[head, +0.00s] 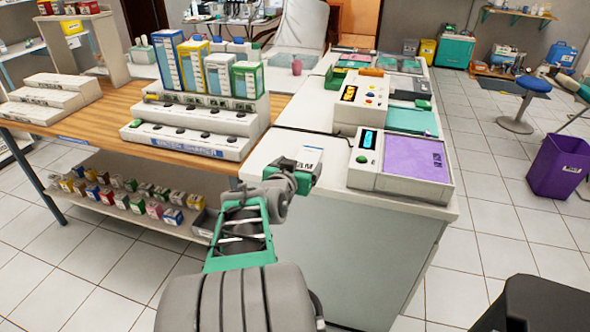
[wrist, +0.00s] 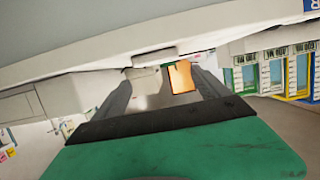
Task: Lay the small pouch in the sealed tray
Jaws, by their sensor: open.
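My gripper (head: 304,172) is over the near left end of the white counter, and its fingers are mostly hidden in the head view. A small white piece with a blue edge (head: 312,158) shows beside it; I cannot tell whether this is the pouch. In the wrist view my gripper (wrist: 163,80) is open, with a small orange piece (wrist: 182,78) seen between the fingers. I cannot tell how far off it is. A purple panel with a dark label (head: 405,157) lies in a white tray-like unit (head: 440,190) to the right. I cannot tell whether this is the sealed tray.
A white device with a red display (head: 362,112) and a teal panel (head: 410,121) stand behind. On the left, a wooden table (head: 112,120) bears a stepped white rack (head: 190,140) and several coloured boxes (head: 218,76). A purple bin (head: 559,166) stands on the floor at right.

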